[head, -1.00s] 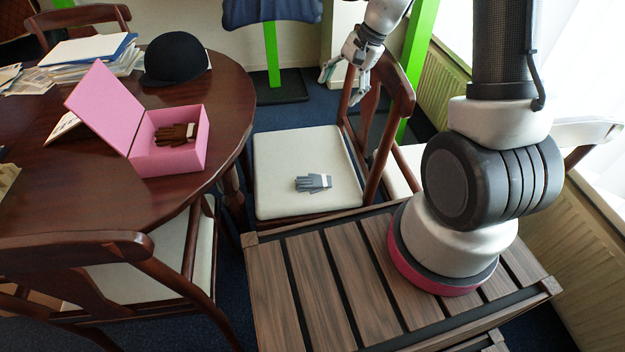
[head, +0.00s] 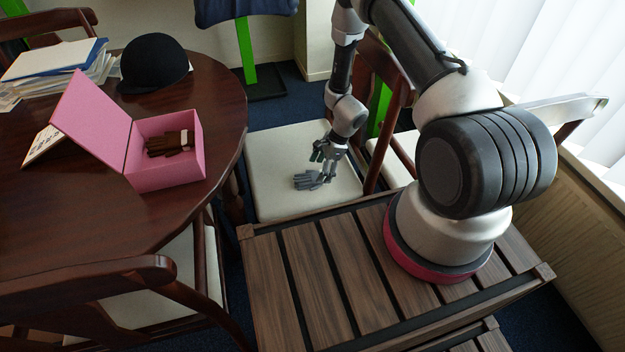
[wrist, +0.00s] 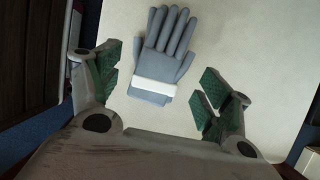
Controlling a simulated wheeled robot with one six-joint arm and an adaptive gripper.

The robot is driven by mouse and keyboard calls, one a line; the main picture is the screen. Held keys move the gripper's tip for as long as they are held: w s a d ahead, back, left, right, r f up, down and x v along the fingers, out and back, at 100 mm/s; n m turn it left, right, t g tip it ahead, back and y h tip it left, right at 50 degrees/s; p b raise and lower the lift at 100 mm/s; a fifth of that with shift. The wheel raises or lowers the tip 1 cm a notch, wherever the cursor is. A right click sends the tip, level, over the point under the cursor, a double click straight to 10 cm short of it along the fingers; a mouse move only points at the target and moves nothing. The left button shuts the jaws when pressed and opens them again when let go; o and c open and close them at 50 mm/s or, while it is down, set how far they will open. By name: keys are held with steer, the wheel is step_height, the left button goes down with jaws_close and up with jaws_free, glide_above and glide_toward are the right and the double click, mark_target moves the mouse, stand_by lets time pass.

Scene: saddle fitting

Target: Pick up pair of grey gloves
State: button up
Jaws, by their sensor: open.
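The pair of grey gloves (head: 308,181) lies flat on the cream seat of a wooden chair. In the wrist view the gloves (wrist: 160,55) are stacked, fingers pointing away from me, with a white cuff band toward my gripper. My gripper (head: 324,165) is just above the seat, at the right side of the gloves in the head view, and hides part of their cuff end. In the wrist view my gripper (wrist: 158,88) is open, its green-padded fingers wide apart, with the cuff between and slightly beyond them. Nothing is held.
The chair seat (head: 275,150) is otherwise clear; its wooden backrest (head: 397,90) rises at the right. A round table (head: 90,215) at left bears an open pink box (head: 165,178) with brown gloves (head: 170,143), a black riding helmet (head: 153,63) and papers (head: 50,75).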

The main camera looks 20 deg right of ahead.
mark_target(316, 176)
steer(key=x, duration=0.3)
steer(key=shift+f, duration=0.3)
steer(key=shift+c, duration=0.2)
steer(key=c, duration=1.1)
steer(key=shift+r, duration=0.1)
